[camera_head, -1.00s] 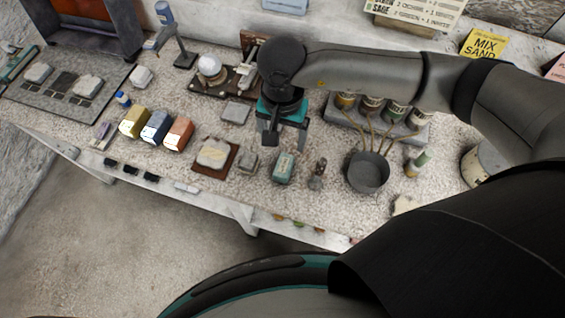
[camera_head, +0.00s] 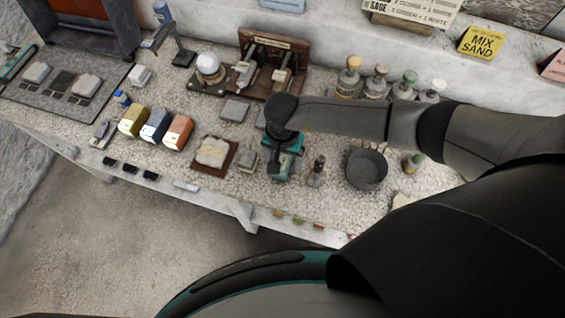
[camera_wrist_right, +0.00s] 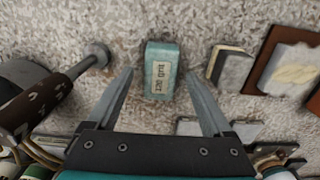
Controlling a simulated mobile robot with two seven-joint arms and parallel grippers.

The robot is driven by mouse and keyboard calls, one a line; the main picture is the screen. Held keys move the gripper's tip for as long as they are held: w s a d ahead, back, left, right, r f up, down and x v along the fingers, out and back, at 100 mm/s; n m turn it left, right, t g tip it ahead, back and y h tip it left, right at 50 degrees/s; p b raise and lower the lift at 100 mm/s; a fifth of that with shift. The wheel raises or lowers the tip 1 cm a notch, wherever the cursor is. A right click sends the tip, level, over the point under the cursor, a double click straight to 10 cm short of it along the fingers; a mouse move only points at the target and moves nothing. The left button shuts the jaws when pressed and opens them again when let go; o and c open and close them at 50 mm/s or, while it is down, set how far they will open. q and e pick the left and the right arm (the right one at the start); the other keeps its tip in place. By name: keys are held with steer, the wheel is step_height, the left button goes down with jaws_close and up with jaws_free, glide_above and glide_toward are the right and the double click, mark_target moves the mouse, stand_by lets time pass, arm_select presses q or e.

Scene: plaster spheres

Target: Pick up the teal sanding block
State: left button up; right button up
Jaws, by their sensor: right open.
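The teal sanding block (camera_wrist_right: 161,68) lies on the speckled bench top, its pale "120 grit" label facing up. In the head view the block (camera_head: 285,173) shows only partly, under my right gripper (camera_head: 285,164). In the wrist view my right gripper (camera_wrist_right: 159,76) is open, with one finger on each side of the block's near end and visible gaps between fingers and block. Nothing is held. Whether the fingertips are down at the block's height is hard to tell. My left gripper is in neither view.
A small grey-and-cream block (camera_head: 247,160) lies close left of the teal block. A plaster piece on a brown board (camera_head: 214,153) lies farther left. The bench's front edge is near.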

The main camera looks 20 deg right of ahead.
steer(key=shift+f, duration=0.8)
jaws_close()
